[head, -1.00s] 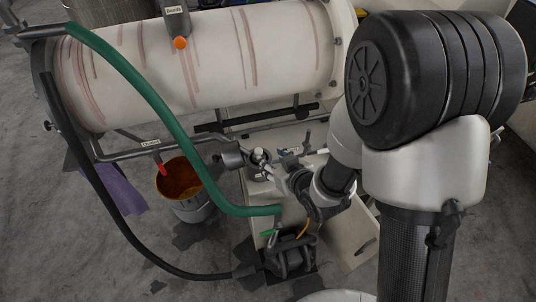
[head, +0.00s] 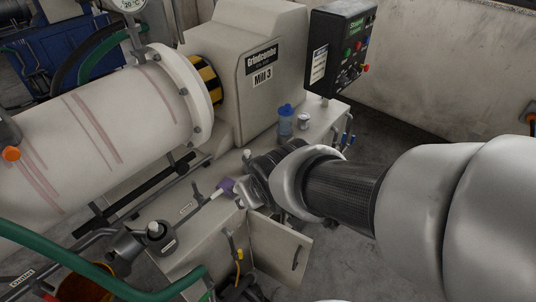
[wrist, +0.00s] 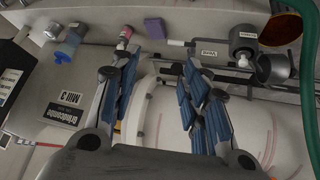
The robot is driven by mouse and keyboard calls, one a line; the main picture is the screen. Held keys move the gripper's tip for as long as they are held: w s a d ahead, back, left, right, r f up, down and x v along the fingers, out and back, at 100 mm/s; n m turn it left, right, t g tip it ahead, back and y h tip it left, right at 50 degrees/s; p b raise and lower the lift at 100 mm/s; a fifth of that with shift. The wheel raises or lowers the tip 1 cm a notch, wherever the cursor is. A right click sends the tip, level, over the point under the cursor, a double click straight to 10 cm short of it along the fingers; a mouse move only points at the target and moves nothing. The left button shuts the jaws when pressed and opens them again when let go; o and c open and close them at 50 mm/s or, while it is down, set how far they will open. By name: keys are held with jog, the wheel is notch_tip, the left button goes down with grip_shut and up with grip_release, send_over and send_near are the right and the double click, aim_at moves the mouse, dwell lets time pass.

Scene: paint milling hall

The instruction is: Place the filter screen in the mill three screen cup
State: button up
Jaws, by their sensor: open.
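My gripper (wrist: 160,75) is open and empty, with blue-padded fingers spread apart in the wrist view. In the head view my gripper (head: 240,190) is partly hidden by my arm, above the ledge of the machine labelled Mill 3 (head: 262,80). A grey cylindrical fitting (wrist: 243,38) and an open, cup-like metal part (wrist: 273,68) are at upper right in the wrist view; I cannot tell whether the latter is the screen cup. The fitting also shows in the head view (head: 125,248). I cannot pick out the filter screen with certainty.
A blue bottle (head: 286,124) and a small white cup (head: 304,120) stand on the ledge. A purple block (wrist: 155,28) and a pink-and-white cylinder (wrist: 124,38) lie near the fingers. A green hose (head: 85,272), the white drum (head: 100,130) and an open cabinet door (head: 280,255) surround the area.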

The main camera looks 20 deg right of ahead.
jog(key=s+d+r+m+g, duration=0.1)
jog(key=s+d+r, duration=0.1)
jog(key=s, duration=0.5)
jog(key=s+d+r+m+g, duration=0.1)
jog(key=s+d+r, duration=0.1)
jog(key=s, duration=0.5)
jog(key=shift+s+d+r+m+g+h, duration=0.3)
jog(key=shift+s+r+m, duration=0.1)
jog(key=shift+r, duration=0.1)
jog(key=shift+c, duration=0.3)
